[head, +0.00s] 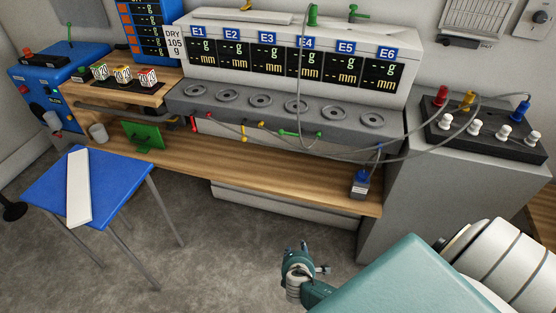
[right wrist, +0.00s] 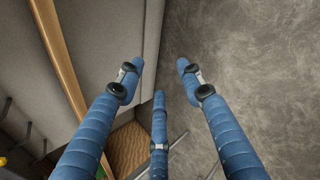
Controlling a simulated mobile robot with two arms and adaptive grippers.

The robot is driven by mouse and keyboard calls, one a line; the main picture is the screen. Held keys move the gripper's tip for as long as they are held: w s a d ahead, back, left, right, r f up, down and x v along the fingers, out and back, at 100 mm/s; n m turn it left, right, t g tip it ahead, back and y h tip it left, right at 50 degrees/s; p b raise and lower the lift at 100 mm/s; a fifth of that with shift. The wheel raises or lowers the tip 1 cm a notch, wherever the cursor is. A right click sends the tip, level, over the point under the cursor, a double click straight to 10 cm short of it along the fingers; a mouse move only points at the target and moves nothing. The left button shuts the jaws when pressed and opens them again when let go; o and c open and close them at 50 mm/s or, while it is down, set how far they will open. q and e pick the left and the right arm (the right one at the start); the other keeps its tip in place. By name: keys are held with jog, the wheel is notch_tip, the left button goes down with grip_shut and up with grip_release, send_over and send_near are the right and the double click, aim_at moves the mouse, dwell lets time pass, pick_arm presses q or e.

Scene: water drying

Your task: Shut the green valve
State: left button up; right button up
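A green-handled valve (head: 300,134) is on the front of the long grey bench unit, right of the red and yellow ones. Its handle lies roughly level, and I cannot tell from this whether it is open or shut. My right gripper (head: 297,262) is low in front of the bench, well apart from the valve, over the floor. In the right wrist view its blue fingers (right wrist: 160,85) are spread open with nothing between them. The valve cannot be made out in that view. My left gripper is not in view.
The wooden bench edge (head: 270,172) lies between my right gripper and the valve. A red valve (head: 193,123) and a yellow valve (head: 243,130) sit to the left. Grey cables hang across the right side near a blue-topped bottle (head: 360,185). Open floor (head: 220,240) lies in front.

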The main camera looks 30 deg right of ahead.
jog(key=w+d+r+n+t+h+b, duration=0.35)
jog(key=w+r+b, duration=0.25)
jog(key=w+r, duration=0.45)
jog(key=n+t+h+b, duration=0.3)
jog(key=t+h+b, duration=0.2)
jog(key=t+b, duration=0.15)
send_near(289, 134)
jog(key=a+f, duration=0.1)
jog(key=a, duration=0.2)
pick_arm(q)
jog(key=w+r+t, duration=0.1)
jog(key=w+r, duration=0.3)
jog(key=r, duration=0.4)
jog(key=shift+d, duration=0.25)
pick_arm(e)
jog(key=x, duration=1.1)
jog(key=shift+w, duration=0.3)
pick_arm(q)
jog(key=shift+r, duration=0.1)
pick_arm(e)
jog(key=shift+f, duration=0.15)
jog(key=shift+c, duration=0.2)
